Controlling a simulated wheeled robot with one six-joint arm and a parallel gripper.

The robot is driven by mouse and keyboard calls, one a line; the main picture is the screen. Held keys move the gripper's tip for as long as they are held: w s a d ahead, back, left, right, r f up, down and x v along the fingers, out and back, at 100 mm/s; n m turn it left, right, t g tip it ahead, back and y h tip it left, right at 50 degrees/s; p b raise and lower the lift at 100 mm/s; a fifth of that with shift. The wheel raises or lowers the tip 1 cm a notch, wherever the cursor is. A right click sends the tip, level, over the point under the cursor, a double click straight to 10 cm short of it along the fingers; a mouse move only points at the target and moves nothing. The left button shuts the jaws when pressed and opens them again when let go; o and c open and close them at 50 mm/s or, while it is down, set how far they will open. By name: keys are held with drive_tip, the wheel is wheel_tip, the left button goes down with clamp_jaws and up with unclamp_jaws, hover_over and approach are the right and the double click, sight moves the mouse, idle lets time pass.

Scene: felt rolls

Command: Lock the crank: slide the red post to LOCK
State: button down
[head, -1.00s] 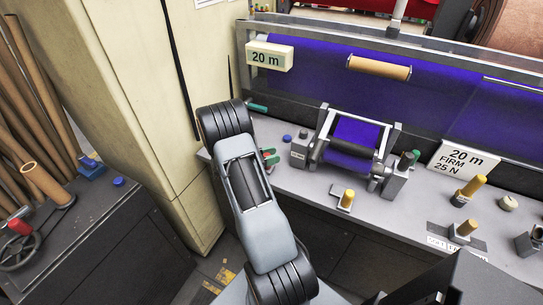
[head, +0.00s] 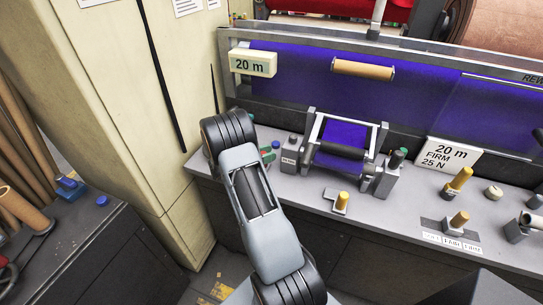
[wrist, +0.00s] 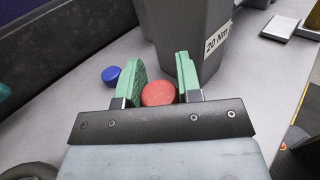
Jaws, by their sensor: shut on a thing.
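The red post (wrist: 158,93) shows its round top in the wrist view, between the two green fingers of my gripper (wrist: 160,82). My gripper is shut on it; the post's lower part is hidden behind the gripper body. In the head view my gripper (head: 268,155) is at the left end of the grey bench, mostly behind my arm, and the post cannot be made out clearly. A grey block (wrist: 184,38) labelled "20 Nm" stands just beyond the fingers. No LOCK marking is readable in either view, and I cannot make out the crank.
A blue button (wrist: 110,75) sits left of the fingers. On the bench, a roller frame (head: 345,150) with blue felt stands right of my gripper. A yellow-topped post (head: 341,201) is nearer the front edge. A cream cabinet (head: 130,120) rises at left.

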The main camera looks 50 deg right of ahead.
drive_tip(key=shift+w+r, duration=0.1)
drive_tip(key=c, duration=0.8)
unclamp_jaws()
drive_tip(key=shift+d, duration=0.15)
drive_tip(key=b+v, duration=0.2)
drive_tip(key=v, duration=1.2)
drive_tip(key=shift+d, duration=0.1)
drive_tip(key=shift+s+r, duration=0.1)
drive_tip(key=shift+s, duration=0.15)
drive_tip(key=s+a+r+m+t+y, duration=0.3)
drive_tip(key=s+a+m+y, duration=0.1)
drive_tip(key=s+a+y, duration=0.1)
drive_tip(key=s+a+r+m+t+y, duration=0.3)
drive_tip(key=s+a+m+t+y, duration=0.1)
drive_tip(key=s+a+m+y, duration=0.1)
drive_tip(key=s+a+r+m+t+y, duration=0.3)
drive_tip(key=s+a+y, duration=0.3)
drive_tip(key=a, duration=0.2)
drive_tip(key=shift+s+a+m+y, duration=0.2)
drive_tip(key=shift+s+m+y, duration=0.15)
drive_tip(key=shift+m, duration=0.45)
